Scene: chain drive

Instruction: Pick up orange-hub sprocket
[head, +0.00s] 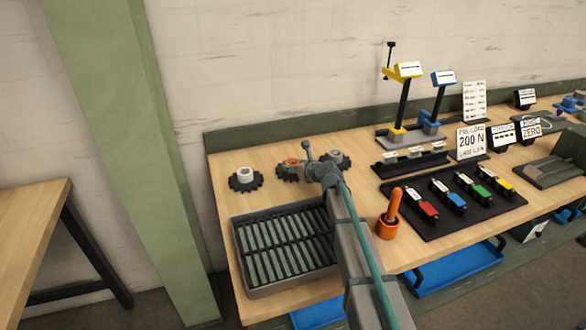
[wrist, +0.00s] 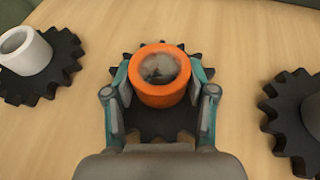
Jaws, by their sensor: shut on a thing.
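The orange-hub sprocket (wrist: 160,75) is in the middle of the wrist view, a dark toothed wheel with an orange ring hub on top. My gripper (wrist: 160,90) has one finger on each side of the hub and is shut on it. In the head view the orange-hub sprocket (head: 291,163) is at the back left of the bench, partly hidden by my gripper (head: 305,168). I cannot tell whether its wheel touches the bench top.
A white-hub sprocket (head: 245,178) lies to the left and a grey-hub sprocket (head: 336,158) close on the right. A slatted grey tray (head: 242,272) is in front. An orange holder (head: 387,229) and a dark mat with coloured blocks (head: 432,232) lie further right.

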